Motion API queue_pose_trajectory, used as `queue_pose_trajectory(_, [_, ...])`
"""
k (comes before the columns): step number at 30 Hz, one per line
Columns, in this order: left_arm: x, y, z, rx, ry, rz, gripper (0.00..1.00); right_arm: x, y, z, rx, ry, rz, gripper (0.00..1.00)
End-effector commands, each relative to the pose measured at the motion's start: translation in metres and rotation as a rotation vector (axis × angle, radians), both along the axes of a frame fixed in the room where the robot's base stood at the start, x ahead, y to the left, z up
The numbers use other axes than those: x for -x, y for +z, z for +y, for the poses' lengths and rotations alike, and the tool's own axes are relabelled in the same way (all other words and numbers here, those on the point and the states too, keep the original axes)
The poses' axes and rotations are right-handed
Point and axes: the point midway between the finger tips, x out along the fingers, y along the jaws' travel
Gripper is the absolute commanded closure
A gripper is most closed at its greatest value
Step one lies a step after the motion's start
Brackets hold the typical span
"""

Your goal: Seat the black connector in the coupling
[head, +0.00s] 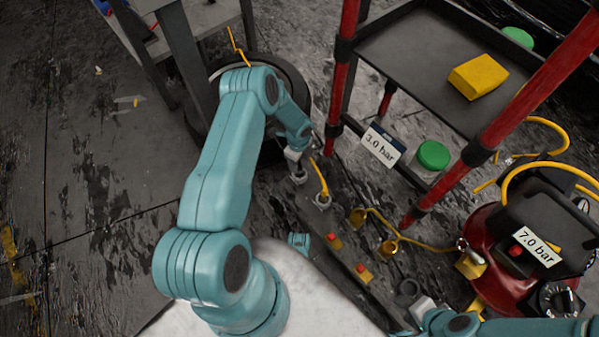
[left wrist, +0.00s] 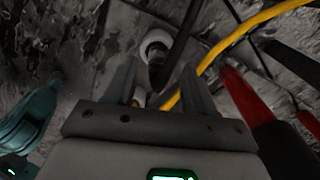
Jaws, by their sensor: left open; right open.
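My left gripper (head: 299,177) points down beside a grey ring-shaped fitting (head: 322,201), where a yellow hose (head: 320,178) ends. In the left wrist view the left gripper (left wrist: 158,88) is open. A black connector (left wrist: 157,76) on a dark hose shows between its fingers, close to the tips; I cannot tell whether they touch. A pale round fitting (left wrist: 156,43) lies just beyond the connector, and I cannot tell whether it is the coupling or whether the two are joined. My right gripper (head: 406,291) is open and empty at the lower right, low beside the bench strip.
A red compressor (head: 490,245) marked 7.0 bar stands at the right. A red-posted cart (head: 415,60) with a 3.0 bar sign (head: 381,146) stands behind. The floor at left is mostly clear.

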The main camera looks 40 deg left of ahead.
Motion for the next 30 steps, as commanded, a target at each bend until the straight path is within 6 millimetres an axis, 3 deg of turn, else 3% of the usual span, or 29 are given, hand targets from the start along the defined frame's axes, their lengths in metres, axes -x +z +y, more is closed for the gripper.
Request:
queue_pose_trajectory(5, [0.001,-0.014,-0.003,0.0,-0.001,0.0,0.46,-0.001,-0.008,-0.001,0.001,-0.004,-0.003,0.57])
queue_pose_trajectory(12, [0.002,-0.052,-0.008,0.0,0.0,-0.001,0.46,-0.005,-0.024,-0.004,0.004,-0.018,-0.008,0.57])
queue_pose_trajectory(19, [0.002,-0.052,-0.008,0.0,0.0,-0.001,0.46,-0.005,-0.023,-0.005,0.004,-0.019,-0.008,0.57])
queue_pose_trajectory(20, [0.002,-0.052,-0.008,0.0,0.0,-0.001,0.52,-0.005,-0.023,-0.005,0.004,-0.019,-0.008,0.57])
queue_pose_trajectory(24, [0.002,-0.052,-0.008,0.0,0.0,-0.001,0.98,-0.005,-0.023,-0.005,0.004,-0.019,-0.008,0.57])
queue_pose_trajectory(30, [0.002,-0.052,-0.008,0.0,0.0,-0.001,1.0,-0.005,-0.023,-0.005,0.004,-0.019,-0.008,0.57])
